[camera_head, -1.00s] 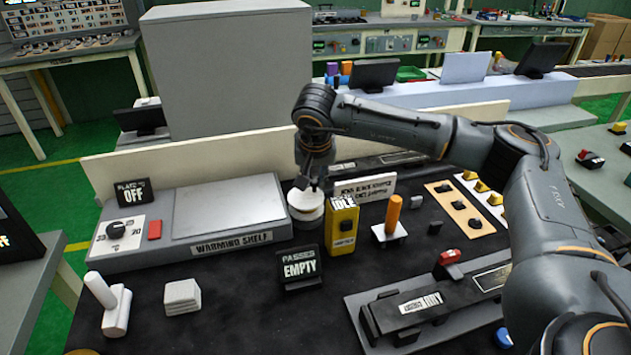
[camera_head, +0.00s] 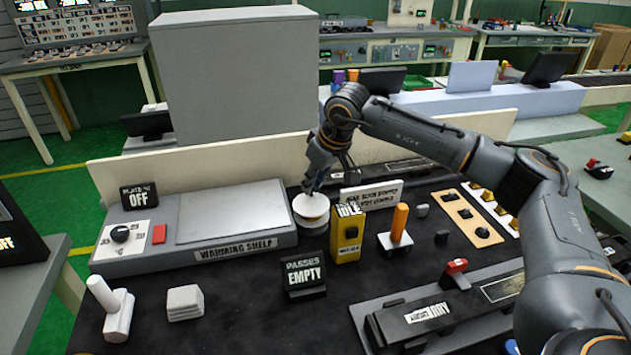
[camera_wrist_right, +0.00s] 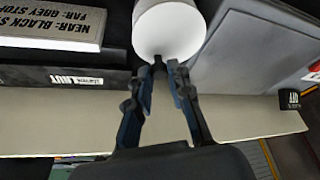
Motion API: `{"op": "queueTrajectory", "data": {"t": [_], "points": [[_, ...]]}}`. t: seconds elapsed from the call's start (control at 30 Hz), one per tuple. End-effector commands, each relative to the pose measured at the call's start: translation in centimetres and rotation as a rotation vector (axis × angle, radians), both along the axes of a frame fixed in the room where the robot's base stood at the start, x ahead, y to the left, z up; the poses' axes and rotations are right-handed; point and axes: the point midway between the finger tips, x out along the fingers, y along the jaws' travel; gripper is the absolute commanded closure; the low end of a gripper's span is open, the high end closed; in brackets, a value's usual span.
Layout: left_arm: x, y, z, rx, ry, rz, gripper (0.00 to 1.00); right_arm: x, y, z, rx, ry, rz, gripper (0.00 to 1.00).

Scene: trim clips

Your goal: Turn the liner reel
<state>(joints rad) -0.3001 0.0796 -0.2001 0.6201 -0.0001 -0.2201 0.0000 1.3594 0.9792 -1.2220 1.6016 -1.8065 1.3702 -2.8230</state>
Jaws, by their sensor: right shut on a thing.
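The liner reel (camera_head: 312,208) is a white round drum on the black table, between the warming shelf and a yellow box. My right gripper (camera_head: 314,188) comes down to it from behind, tilted, with its fingertips at the reel's rim. In the right wrist view the reel (camera_wrist_right: 168,28) is a white cylinder, and the gripper's (camera_wrist_right: 159,64) two blue-grey fingers converge at its edge. They are shut on a small part at the reel's edge; the exact grip spot is mostly hidden. My left gripper is out of view.
The yellow box (camera_head: 347,234) marked IDLE stands close to the reel's right, with a white text sign (camera_head: 371,195) behind it. The grey warming shelf (camera_head: 235,215) is at its left. A black EMPTY sign (camera_head: 303,275) stands in front. A low cream wall (camera_head: 140,178) runs behind.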

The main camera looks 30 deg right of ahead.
Motion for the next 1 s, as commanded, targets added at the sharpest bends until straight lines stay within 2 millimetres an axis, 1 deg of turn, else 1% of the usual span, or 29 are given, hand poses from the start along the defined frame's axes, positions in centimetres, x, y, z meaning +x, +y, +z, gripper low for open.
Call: {"op": "queueTrajectory", "data": {"t": [0.2,0.63,0.67,0.7,0.77,1.0], "points": [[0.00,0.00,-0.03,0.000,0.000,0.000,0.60,-0.04,0.11,-0.22,-0.002,0.006,0.047,1.00],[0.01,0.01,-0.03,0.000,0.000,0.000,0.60,-0.05,0.13,-0.25,-0.002,0.008,0.055,1.00],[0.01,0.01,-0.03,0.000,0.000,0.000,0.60,-0.06,0.14,-0.25,-0.002,0.008,0.055,0.78],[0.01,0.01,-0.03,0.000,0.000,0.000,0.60,-0.05,0.14,-0.25,-0.002,0.007,0.054,0.70],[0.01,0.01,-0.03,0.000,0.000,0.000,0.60,-0.04,0.13,-0.23,-0.002,0.007,0.054,0.58],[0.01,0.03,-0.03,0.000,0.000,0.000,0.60,0.02,0.11,-0.10,-0.002,0.004,0.054,0.57]]}}
